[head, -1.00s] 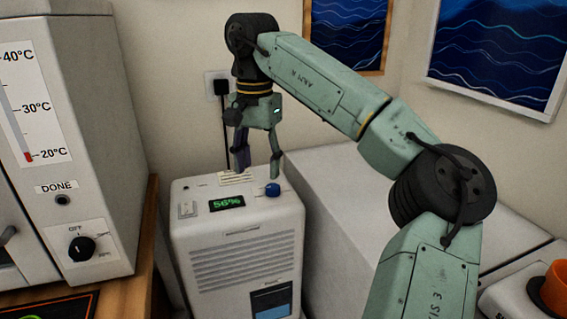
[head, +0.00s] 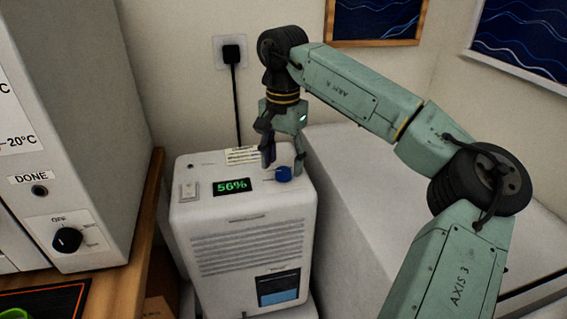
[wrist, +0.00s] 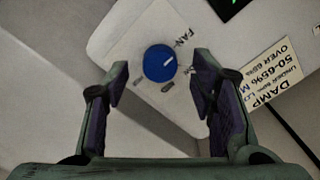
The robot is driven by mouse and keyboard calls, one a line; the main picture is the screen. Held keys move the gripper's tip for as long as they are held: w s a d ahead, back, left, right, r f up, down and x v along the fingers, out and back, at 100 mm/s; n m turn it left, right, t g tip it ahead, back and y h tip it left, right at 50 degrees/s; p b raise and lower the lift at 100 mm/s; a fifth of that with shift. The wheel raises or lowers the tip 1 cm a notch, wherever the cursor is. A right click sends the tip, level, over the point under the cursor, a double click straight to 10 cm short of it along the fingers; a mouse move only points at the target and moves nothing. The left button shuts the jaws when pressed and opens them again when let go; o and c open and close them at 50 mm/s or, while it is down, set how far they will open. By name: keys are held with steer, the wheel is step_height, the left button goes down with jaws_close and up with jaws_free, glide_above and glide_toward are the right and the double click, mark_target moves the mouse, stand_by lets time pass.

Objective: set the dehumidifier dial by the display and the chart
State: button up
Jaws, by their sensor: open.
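The white dehumidifier (head: 250,240) stands on the floor against the wall. Its green display (head: 231,186) reads 56%. The blue dial (head: 284,174) is on its top right; in the wrist view the dial (wrist: 160,63) shows a pale pointer line, with FAN lettering and marks around it. The chart (wrist: 277,80) is a cream label headed DAMP, with a 50-65% line and an OVER 65% line, partly cut off; it also shows behind the gripper in the head view (head: 241,155). My gripper (head: 284,168) is open above the dial, its fingers either side of it, apparently not touching.
A white switch (head: 188,191) sits left of the display. A black plug and cord (head: 234,60) run down the wall behind. A white cabinet with a black knob (head: 67,240) stands at left on a wooden bench (head: 130,262). A large white box (head: 350,200) is at right.

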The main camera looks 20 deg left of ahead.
steer(key=shift+f, duration=0.9)
steer(key=c, duration=1.2)
